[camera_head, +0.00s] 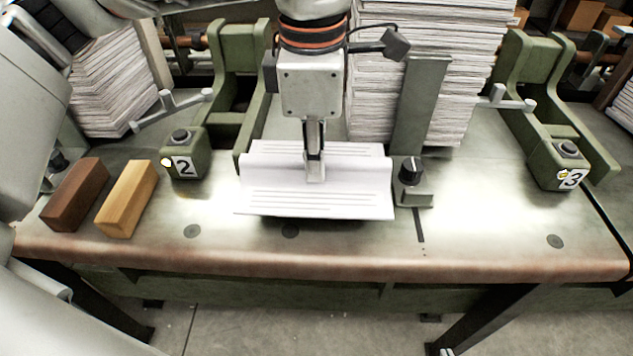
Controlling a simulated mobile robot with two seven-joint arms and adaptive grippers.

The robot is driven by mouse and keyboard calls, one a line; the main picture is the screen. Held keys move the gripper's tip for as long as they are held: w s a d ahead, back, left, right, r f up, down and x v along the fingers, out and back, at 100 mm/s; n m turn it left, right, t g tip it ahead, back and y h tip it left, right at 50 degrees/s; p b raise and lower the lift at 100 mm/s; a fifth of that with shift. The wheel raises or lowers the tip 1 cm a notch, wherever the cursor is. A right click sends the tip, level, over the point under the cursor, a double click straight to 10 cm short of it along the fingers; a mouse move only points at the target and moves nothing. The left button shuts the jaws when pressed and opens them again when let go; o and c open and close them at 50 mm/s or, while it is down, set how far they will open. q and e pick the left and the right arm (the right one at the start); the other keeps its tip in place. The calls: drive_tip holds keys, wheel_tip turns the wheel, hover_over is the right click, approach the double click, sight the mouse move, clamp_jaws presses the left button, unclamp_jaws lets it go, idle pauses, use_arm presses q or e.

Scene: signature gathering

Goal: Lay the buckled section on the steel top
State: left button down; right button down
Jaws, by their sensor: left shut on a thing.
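The buckled section (345,203) is a white, printed, folded paper sheet bundle, bent along its length with its back part standing up. My left gripper (314,172) points down at its middle and is shut on it. The section is over the steel top (480,225), with a dark shadow under its front edge. Whether it touches the top or hangs just above it, I cannot tell. My right gripper is not in view.
A black-knobbed post (411,175) stands close to the section's right end. Green boxes marked 2 (185,155) and 3 (560,163) flank the area. A brown block (73,197) and a yellow block (126,200) lie at left. Tall paper stacks (455,75) rise behind.

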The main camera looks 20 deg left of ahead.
sight(316, 184)
use_arm(q)
drive_tip(key=shift+f, duration=0.6)
wheel_tip(316, 184, down, 4)
drive_tip(key=shift+f, duration=0.2)
drive_tip(key=shift+r, duration=0.1)
drive_tip(key=c, duration=1.9)
unclamp_jaws()
drive_tip(key=shift+b, duration=0.3)
